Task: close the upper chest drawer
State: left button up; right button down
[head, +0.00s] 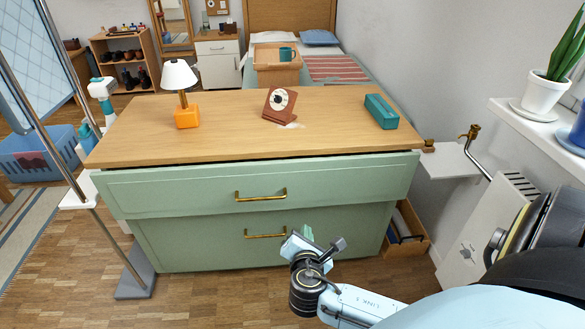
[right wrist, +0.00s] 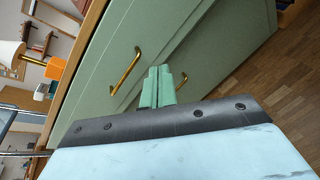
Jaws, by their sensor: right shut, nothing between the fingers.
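The chest's upper drawer (head: 345,188) has a pale green front with a brass handle (head: 261,196). It stands out a little past the wooden top and the lower drawer (head: 195,242), with a dark gap along its upper edge. My right gripper (head: 306,233) is in front of the chest, below and right of the upper handle, near the lower handle (head: 265,234). Its green fingers are shut and empty. In the right wrist view the closed fingertips (right wrist: 158,72) point at the drawer fronts, beside the upper handle (right wrist: 125,71); contact cannot be told. My left gripper is out of view.
On the chest top (head: 225,135) stand an orange lamp (head: 187,115), a brown clock (head: 280,103) and a teal box (head: 381,111). A metal rack (head: 84,188) is at the left, a radiator (head: 487,235) at the right. Floor in front is clear.

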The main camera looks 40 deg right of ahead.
jog(key=w+d+r+n+t, duration=0.1)
jog(key=w+r+n+t, duration=0.35)
jog(key=n, duration=0.35)
jog(key=b, duration=0.4)
send_near(290, 166)
jog(key=shift+n, duration=0.4)
jog(key=x, duration=0.5)
jog(key=shift+w, duration=0.15)
jog(key=shift+w+d, duration=0.3)
jog(key=shift+w, duration=0.15)
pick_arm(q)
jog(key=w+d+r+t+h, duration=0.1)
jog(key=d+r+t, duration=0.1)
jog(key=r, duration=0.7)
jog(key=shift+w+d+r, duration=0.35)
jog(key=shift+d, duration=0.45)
pick_arm(e)
jog(key=shift+w+d, duration=0.1)
jog(key=shift+w, duration=0.1)
jog(key=shift+d, duration=0.1)
